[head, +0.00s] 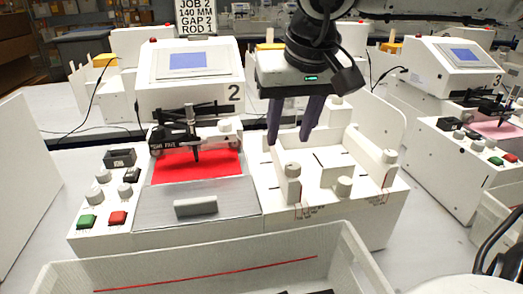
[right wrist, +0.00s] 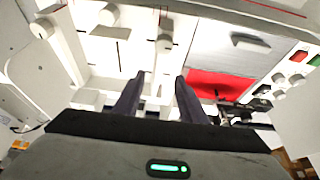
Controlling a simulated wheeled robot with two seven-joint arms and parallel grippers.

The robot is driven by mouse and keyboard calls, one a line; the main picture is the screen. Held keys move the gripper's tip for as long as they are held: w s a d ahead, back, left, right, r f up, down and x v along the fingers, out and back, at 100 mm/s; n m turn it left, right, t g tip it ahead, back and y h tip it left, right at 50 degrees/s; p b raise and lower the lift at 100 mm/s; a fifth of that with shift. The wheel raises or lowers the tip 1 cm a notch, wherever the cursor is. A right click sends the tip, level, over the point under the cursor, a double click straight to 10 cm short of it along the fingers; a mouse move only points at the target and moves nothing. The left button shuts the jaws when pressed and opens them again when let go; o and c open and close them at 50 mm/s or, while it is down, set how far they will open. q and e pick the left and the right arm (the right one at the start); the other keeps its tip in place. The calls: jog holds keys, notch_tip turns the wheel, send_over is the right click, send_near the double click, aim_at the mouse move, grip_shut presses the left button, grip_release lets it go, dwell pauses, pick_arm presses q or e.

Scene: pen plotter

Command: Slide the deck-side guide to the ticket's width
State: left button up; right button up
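The ticket (head: 196,14) reads JOB 2, 140 MM, GAP 2, ROD 1. Plotter 2 (head: 185,85) has a white feed tray (head: 335,222) on its right. On the tray stand a left upright guide with a round knob (head: 292,171), a right one with a knob (head: 389,157), and a low middle block with a knob (head: 343,187). My right gripper (head: 288,143) is open and empty, fingers pointing down above the tray's rear left. In the right wrist view its fingers (right wrist: 160,78) are apart. My left gripper is not in view.
A red sheet (head: 195,167) lies under the pen carriage (head: 190,138), left of the tray. Green (head: 87,222) and red (head: 117,218) buttons sit at the front left. A pale bin (head: 215,260) stands in front. Another plotter (head: 450,75) is at the right.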

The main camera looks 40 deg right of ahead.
aim_at(286, 158)
jog(key=x, duration=0.8)
jog(key=shift+s+d+f, duration=0.1)
jog(key=shift+s+f, duration=0.1)
jog(key=shift+s, duration=0.1)
jog(key=shift+x, duration=0.8)
jog(key=shift+c, duration=0.5)
grip_shut()
